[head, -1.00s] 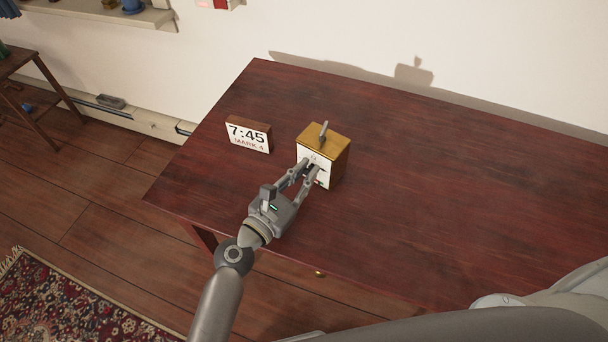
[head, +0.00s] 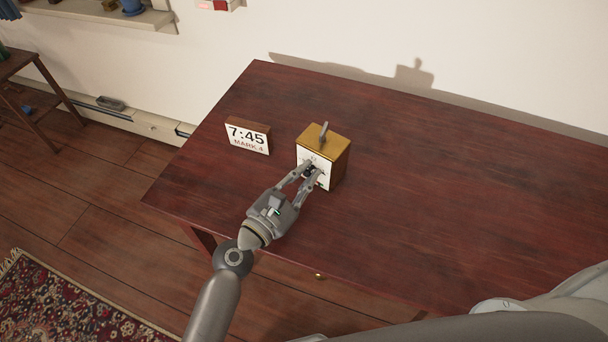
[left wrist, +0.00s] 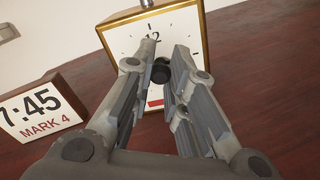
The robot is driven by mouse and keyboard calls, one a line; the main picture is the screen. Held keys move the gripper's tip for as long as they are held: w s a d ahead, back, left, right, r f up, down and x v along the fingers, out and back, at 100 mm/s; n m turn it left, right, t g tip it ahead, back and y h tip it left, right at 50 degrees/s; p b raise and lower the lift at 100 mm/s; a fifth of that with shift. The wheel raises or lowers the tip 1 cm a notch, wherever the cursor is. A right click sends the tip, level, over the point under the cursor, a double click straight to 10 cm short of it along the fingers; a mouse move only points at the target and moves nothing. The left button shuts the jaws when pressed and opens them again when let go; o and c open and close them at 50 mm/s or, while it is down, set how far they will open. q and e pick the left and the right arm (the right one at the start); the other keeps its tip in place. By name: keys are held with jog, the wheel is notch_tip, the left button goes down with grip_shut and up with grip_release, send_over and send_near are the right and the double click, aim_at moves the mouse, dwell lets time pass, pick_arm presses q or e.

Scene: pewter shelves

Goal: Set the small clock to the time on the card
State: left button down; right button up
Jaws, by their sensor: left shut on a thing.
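The small clock (head: 340,152) is a wooden box with a white dial and a grey lever on top. It stands upright on the table. In the left wrist view its dial (left wrist: 185,40) shows a 12 near the top, tick marks and a red patch low down. My left gripper (head: 312,172) is shut on the dark knob (left wrist: 161,72) at the middle of the dial. The fingers cover much of the dial, and I cannot read the hands. The card (head: 248,136) reads 7:45 and MARK 4; it also shows in the left wrist view (left wrist: 40,110). My right gripper is out of view.
The dark red table (head: 430,190) is clear to the right of the clock. The card stands to the clock's left, apart from it. A white wall (head: 450,50) runs behind the table. A patterned rug (head: 60,310) lies on the floor at lower left.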

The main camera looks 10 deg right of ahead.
pick_arm(q)
jog(key=c, duration=1.5)
grip_release()
jog(key=shift+f, duration=0.35)
jog(key=shift+o, duration=0.7)
jog(key=shift+r, duration=0.2)
jog(key=v, duration=1.2)
jog(key=shift+a, duration=0.1)
